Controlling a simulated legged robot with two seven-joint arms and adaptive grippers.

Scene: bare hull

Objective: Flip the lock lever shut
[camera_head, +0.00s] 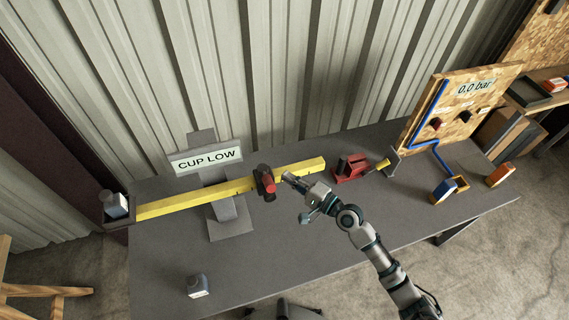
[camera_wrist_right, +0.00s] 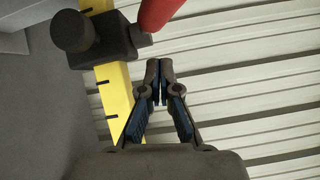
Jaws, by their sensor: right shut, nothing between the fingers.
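A red lever (camera_head: 268,184) sits on a black sliding block (camera_head: 261,170) on the yellow beam (camera_head: 185,203). In the right wrist view the red lever (camera_wrist_right: 160,12) enters from the top edge, with most of it cut off. The block (camera_wrist_right: 118,38) and its round black knob (camera_wrist_right: 72,31) clasp the beam (camera_wrist_right: 112,88). My right gripper (camera_head: 286,177) is just right of the lever; its fingertips (camera_wrist_right: 160,70) are shut together and empty. A small gap shows between the fingertips and the lever. My left gripper is not in view.
The beam rests on a grey stand with a "CUP LOW" sign (camera_head: 206,160). A red-black clamp (camera_head: 350,167) and a gauge board (camera_head: 460,100) are right.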

